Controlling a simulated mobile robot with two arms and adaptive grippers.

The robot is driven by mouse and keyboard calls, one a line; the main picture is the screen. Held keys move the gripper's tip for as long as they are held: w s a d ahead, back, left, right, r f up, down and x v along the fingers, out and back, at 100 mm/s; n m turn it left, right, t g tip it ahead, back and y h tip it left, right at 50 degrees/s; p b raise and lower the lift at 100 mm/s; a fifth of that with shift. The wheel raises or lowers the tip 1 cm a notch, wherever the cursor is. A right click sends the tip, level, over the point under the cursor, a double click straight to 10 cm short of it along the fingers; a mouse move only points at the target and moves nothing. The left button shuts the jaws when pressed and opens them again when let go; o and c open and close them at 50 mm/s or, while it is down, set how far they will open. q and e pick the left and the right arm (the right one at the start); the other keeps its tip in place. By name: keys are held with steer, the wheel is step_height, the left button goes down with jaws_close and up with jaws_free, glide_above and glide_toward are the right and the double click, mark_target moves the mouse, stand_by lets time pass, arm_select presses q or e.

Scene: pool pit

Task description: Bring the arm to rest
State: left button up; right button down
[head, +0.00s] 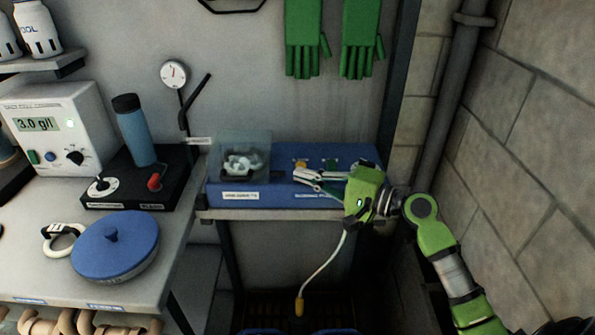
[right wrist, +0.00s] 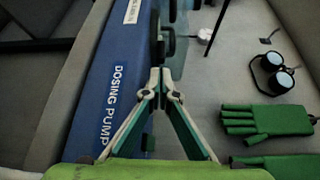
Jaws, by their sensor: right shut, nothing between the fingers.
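My right arm comes in from the right in the head view. My right gripper (head: 300,175) is in front of the blue dosing pump unit (head: 280,203), near its orange and green knobs. Its fingers point left. In the right wrist view the fingertips (right wrist: 160,76) meet, with nothing between them. The pump's blue side with the DOSING PUMP label (right wrist: 112,95) lies left of the fingers there. The gripper hides part of the pump's right end. My left gripper is not in view.
A clear box (head: 243,150) with white pieces stands on the pump unit's left end. A white hose (head: 322,268) with an orange tip hangs below the gripper. Green gloves (head: 303,40) hang above. A workbench (head: 40,270) holds a blue round lid (head: 115,250). A block wall (head: 540,130) stands right.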

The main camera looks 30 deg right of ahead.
steer(key=v, duration=1)
steer(key=s+a+f+n+g+h, duration=0.2)
steer(key=s+a+f+n+g, duration=0.3)
steer(key=f, duration=0.5)
steer(key=s+a+f+n+g+h, duration=0.1)
steer(key=s+a+f+n+g, duration=0.15)
steer(key=s+a+f, duration=0.5)
steer(key=s+f+n+g+h, duration=0.4)
steer(key=s+f+n+h, duration=0.3)
steer(key=s+f, duration=0.55)
steer(key=f, duration=2.4)
steer(key=s+d+f+g+p, duration=0.1)
steer(key=s+d+f+g, duration=0.1)
steer(key=s+f, duration=1.1)
steer(key=s, duration=0.3)
steer(key=shift+s+d+f, duration=0.25)
steer(key=shift+d, duration=0.05)
